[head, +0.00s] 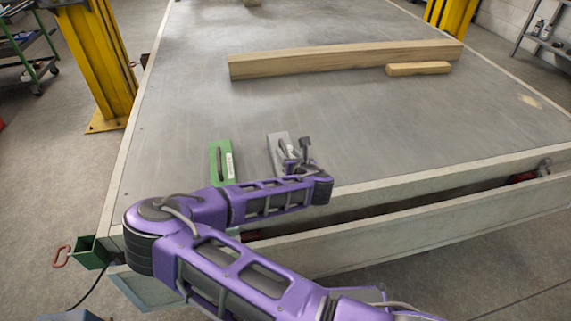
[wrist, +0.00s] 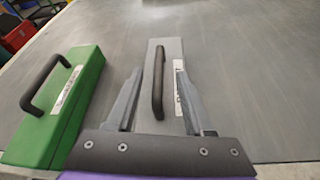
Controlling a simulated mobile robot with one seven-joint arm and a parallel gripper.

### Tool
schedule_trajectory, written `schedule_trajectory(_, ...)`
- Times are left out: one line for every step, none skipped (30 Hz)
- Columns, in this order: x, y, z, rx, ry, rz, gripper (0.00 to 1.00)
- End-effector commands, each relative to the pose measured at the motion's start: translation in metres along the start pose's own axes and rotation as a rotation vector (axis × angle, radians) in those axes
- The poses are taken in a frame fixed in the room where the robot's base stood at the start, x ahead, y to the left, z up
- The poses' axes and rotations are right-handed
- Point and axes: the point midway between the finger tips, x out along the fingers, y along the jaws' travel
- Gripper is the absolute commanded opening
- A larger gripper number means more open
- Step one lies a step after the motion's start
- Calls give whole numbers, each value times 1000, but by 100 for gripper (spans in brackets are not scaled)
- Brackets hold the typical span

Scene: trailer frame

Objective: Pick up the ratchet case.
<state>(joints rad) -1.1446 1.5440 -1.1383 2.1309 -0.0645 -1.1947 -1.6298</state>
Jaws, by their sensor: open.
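A grey case (head: 277,142) with a dark handle lies on the trailer bed. It also shows in the wrist view (wrist: 170,112), with a white label whose text I cannot read. A green case (head: 226,172) with a dark handle lies to its left, also in the wrist view (wrist: 85,85). I cannot tell from the labels which one is the ratchet case. My gripper (wrist: 158,78) is open over the grey case, one finger on each side of its handle. The handle is not gripped. In the head view my arm hides the near end of the grey case.
A long wooden beam (head: 340,59) and a short wood block (head: 418,69) lie farther back on the trailer bed (head: 180,100). Yellow posts (head: 95,60) stand beside the trailer. The bed between the cases and the beam is clear.

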Motion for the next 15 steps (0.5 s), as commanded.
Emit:
schedule_trajectory(7,0,0,-1,0,1,52)
schedule_trajectory(12,1,0,-1,0,1,52)
schedule_trajectory(18,1,1,-1,-1,2,52)
schedule_trajectory(23,1,1,-1,-1,1,52)
schedule_trajectory(28,2,1,-2,-1,1,52)
schedule_trajectory(33,2,1,-2,-1,0,52)
schedule_trajectory(37,2,1,-2,-1,0,52)
schedule_trajectory(40,2,1,-2,-1,0,52)
schedule_trajectory(43,2,2,-1,-1,0,52)
schedule_trajectory(45,2,2,-1,-1,1,52)
schedule_trajectory(46,2,2,0,-1,0,52)
schedule_trajectory(47,2,2,0,-1,-1,52)
schedule_trajectory(47,2,2,0,-1,-1,52)
schedule_trajectory(47,2,2,0,-1,-1,52)
schedule_trajectory(47,2,2,0,-1,-1,52)
